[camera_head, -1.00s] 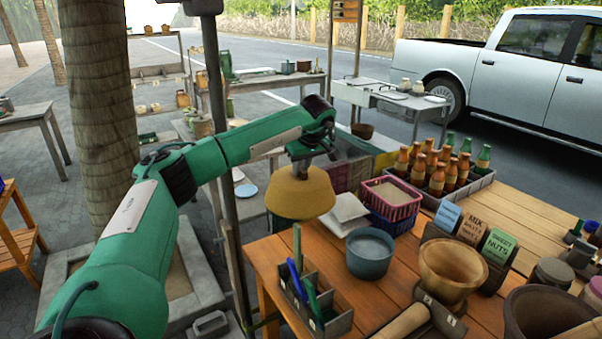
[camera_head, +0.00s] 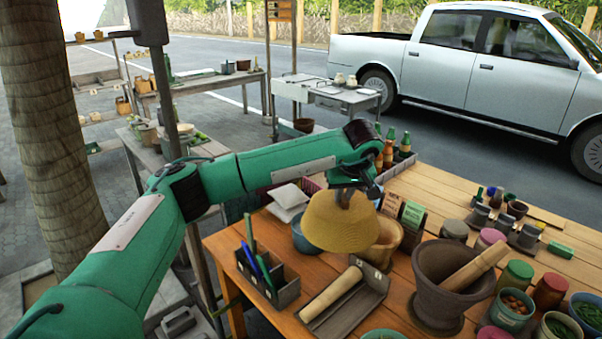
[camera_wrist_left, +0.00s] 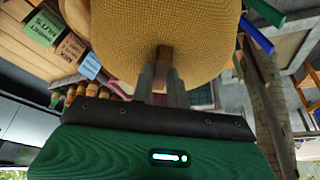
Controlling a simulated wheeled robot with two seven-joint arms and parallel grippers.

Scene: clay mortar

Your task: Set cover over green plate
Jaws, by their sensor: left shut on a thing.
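The cover (camera_head: 341,222) is a woven, tan-yellow dome with a small knob on top. My left gripper (camera_head: 345,188) is shut on the knob and holds the cover dome side up above the wooden table, in front of a wooden bowl. In the left wrist view the fingers (camera_wrist_left: 163,80) grip the brown knob, and the cover (camera_wrist_left: 160,35) fills the top middle. A green rim (camera_head: 383,335) shows at the bottom edge of the head view; it is cut off, so I cannot tell whether it is the green plate. My right gripper is not in view.
A large dark mortar with a pestle (camera_head: 452,285) stands right of the cover. A pen box (camera_head: 267,278) and a tray with a rolling pin (camera_head: 335,295) lie nearer. A blue-grey bowl (camera_head: 302,236) is partly behind the cover. Several small pots crowd the front right.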

